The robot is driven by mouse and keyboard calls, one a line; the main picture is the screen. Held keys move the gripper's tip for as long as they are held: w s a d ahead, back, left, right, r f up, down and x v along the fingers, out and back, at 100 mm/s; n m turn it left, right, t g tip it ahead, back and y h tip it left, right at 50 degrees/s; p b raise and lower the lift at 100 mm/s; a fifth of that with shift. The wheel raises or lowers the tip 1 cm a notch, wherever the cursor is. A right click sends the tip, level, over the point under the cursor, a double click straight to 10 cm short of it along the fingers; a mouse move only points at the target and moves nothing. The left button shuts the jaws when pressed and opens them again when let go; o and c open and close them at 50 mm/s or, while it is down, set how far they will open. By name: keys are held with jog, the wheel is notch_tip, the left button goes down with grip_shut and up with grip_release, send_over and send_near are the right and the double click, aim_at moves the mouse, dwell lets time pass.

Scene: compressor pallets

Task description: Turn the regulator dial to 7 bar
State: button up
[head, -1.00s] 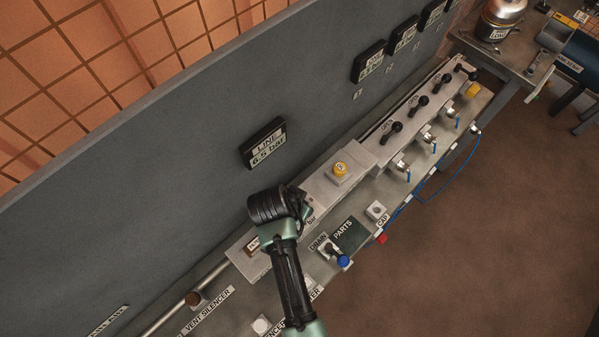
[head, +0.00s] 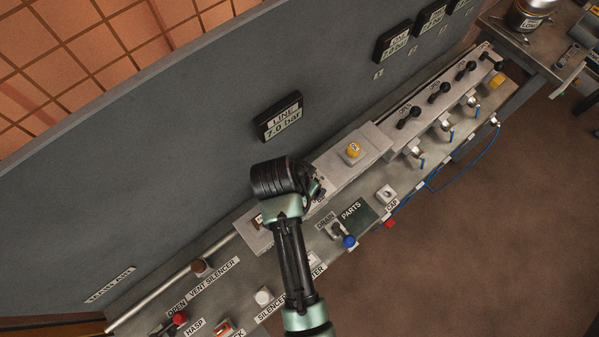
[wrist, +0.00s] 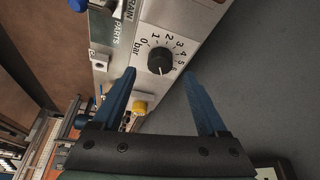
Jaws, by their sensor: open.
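The regulator dial is a round black knob (wrist: 160,60) on a light panel, seen in the wrist view. Its scale runs from 0 bar up through 6, and its white pointer mark faces downward in the picture, past the 6. The LINE display (head: 281,118) on the grey wall reads 7.0 bar in the head view. My gripper (wrist: 159,73) is open. Its two blue fingers stand apart on either side of the knob in the picture, with visible gaps. In the head view, my wrist hides the dial and most of my gripper.
A yellow button (head: 353,149) sits on the panel right of my wrist. Black valve handles (head: 408,119) line the manifold further right. The DRAIN valve with its blue knob (head: 349,241), the dark PARTS area (head: 356,219) and a CAP fitting (head: 386,194) lie on the bench nearby.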

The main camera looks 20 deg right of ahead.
jog(key=b+v, duration=0.1)
jog(key=v, duration=0.8)
jog(key=shift+r, duration=0.15)
